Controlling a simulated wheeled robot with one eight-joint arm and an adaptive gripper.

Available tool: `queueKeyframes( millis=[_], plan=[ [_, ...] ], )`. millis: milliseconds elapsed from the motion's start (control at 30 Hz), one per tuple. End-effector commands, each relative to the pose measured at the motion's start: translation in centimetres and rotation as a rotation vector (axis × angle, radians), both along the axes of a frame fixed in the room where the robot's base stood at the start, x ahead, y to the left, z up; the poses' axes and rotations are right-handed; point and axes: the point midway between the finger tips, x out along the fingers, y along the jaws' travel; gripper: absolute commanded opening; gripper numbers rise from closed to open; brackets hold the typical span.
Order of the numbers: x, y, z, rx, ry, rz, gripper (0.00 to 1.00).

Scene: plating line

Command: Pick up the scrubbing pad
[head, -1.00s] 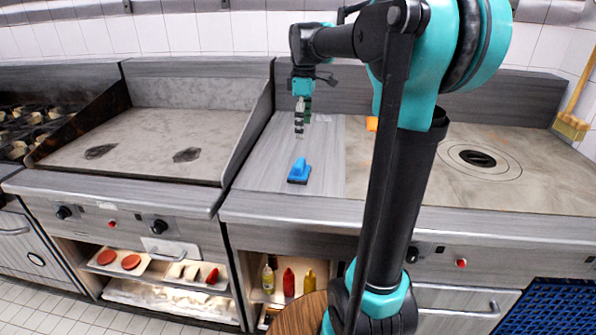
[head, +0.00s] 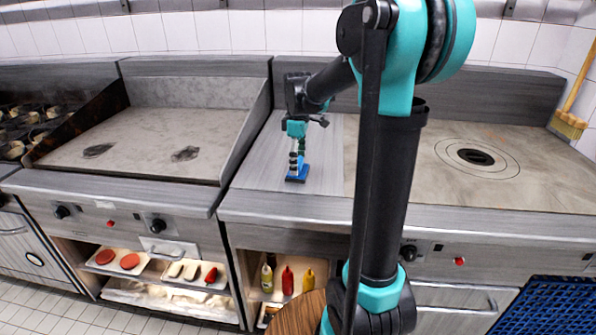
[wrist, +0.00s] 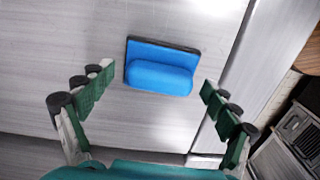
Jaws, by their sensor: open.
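The scrubbing pad (head: 298,174) is a blue block with a raised blue handle and a dark base edge. It lies on the grey metal counter (head: 262,160) between the griddle and the round burner. In the wrist view the pad (wrist: 160,66) lies between and just beyond my gripper's fingertips. My gripper (head: 297,158) is open and points down at the pad in the head view, where its fingers partly cover it. In the wrist view my gripper (wrist: 155,78) has green fingers spread on both sides of the pad, apart from it.
A raised griddle wall (head: 243,140) stands left of the pad. The counter's front edge (head: 275,202) lies close in front of it. A shelf below holds several sauce bottles (head: 287,280). The counter around the pad is otherwise clear.

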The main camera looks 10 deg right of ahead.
Motion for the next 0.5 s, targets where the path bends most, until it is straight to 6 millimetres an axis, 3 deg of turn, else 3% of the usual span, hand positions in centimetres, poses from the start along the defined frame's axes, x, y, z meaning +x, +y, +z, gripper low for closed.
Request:
queueKeyframes(
  millis=[233, 500],
  plan=[
    [0.01, 0.0, -0.2, 0.0, 0.0, 0.0, 0.89],
    [0.01, -0.02, -0.18, 0.0, 0.0, 0.0, 0.56]
  ],
)
